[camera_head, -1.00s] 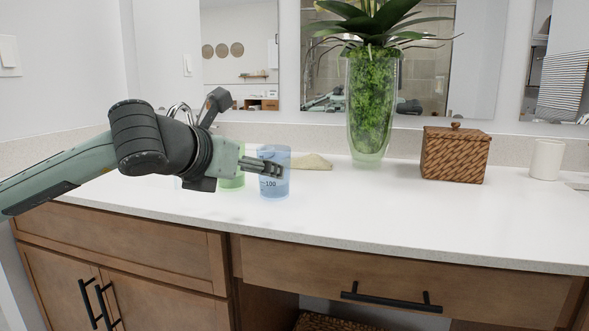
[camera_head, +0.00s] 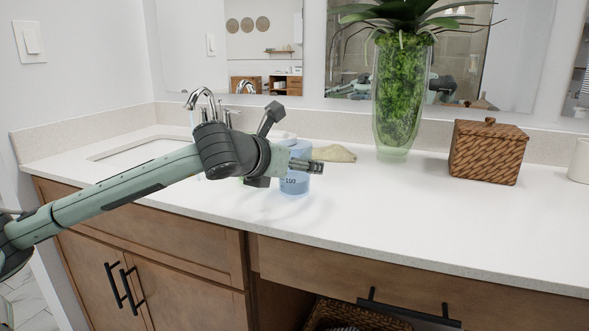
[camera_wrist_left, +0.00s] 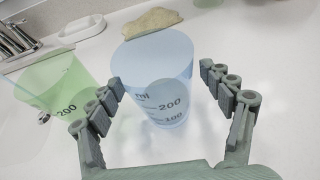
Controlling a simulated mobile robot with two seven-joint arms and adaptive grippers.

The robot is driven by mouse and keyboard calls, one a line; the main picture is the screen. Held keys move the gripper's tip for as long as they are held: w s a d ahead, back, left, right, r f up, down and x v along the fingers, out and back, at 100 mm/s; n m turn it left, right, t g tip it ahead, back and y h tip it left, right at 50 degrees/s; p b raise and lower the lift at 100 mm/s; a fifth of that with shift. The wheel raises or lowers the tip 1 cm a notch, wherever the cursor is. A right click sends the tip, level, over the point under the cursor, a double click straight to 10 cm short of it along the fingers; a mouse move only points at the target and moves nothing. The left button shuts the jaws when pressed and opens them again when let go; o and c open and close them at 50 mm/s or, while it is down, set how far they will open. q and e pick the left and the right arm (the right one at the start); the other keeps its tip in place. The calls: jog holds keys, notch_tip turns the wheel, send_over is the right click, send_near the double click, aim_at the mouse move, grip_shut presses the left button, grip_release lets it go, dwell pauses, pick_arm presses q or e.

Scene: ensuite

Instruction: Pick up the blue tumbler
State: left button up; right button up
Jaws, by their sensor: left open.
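The blue tumbler (camera_head: 295,184) is translucent with measuring marks and stands upright on the white counter. In the left wrist view the blue tumbler (camera_wrist_left: 160,75) is ahead of and between the fingers of my left gripper (camera_wrist_left: 165,98). The fingers are spread, with a visible gap on each side of it. In the head view my left gripper (camera_head: 318,168) is at the tumbler and partly covers its upper part. My right gripper is not in these views.
A green tumbler (camera_wrist_left: 58,88) stands just left of the blue one. A beige cloth (camera_head: 336,153) lies behind. The plant vase (camera_head: 399,100) and wicker box (camera_head: 488,152) stand to the right. A sink with a faucet (camera_head: 205,100) is at left. The counter's front right is clear.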

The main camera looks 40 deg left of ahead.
pick_arm(q)
jog(key=shift+w+f, duration=0.1)
jog(key=shift+w, duration=0.15)
jog(key=shift+c, duration=0.6)
jog(key=c, duration=1.2)
